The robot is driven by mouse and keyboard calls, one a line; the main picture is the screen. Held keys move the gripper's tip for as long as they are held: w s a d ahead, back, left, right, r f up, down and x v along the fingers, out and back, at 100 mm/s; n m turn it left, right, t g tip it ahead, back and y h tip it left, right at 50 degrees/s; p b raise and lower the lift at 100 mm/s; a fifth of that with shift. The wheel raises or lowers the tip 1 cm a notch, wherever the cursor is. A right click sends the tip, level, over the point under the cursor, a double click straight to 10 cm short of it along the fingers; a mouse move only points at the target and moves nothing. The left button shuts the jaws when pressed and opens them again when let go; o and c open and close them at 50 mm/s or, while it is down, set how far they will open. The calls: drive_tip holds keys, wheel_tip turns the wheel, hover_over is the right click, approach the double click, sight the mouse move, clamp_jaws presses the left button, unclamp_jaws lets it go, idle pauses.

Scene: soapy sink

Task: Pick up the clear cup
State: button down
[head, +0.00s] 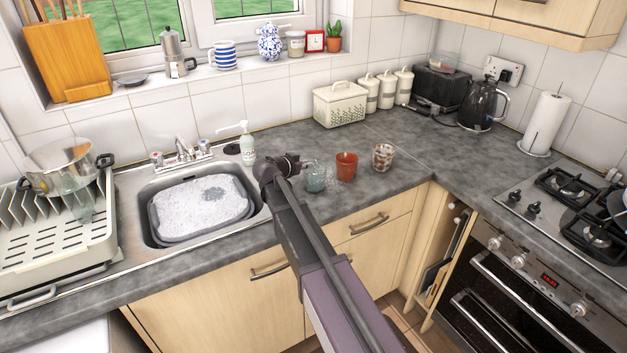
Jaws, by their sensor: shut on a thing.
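A bluish-green see-through cup (316,180), which looks like the clear cup, is on or just above the grey counter, right of the sink. My gripper (308,165) is at this cup's upper left side and is shut on it. My arm crosses the front of the counter, and the wrist hides part of the gripper. The fingertips are small and hard to make out. I cannot tell whether the cup's base touches the counter.
A red cup (346,166) and a patterned cup (383,157) stand just to the right. A soap bottle (247,145) stands behind the sink, which holds a foamy basin (158,236). A dish rack (45,255) is at left. Counter behind the cups is clear.

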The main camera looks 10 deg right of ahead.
drive_tip(key=shift+r, duration=0.1)
idle(0.3)
wheel_tip(320, 180, up, 3)
drive_tip(key=p, duration=0.3)
drive_tip(key=shift+r, duration=0.15)
drive_tip(key=s+r+p, duration=0.1)
drive_tip(key=s+p, duration=0.1)
drive_tip(key=s, duration=1.4)
drive_tip(key=shift+a+r, duration=0.25)
drive_tip(key=shift+a, duration=0.1)
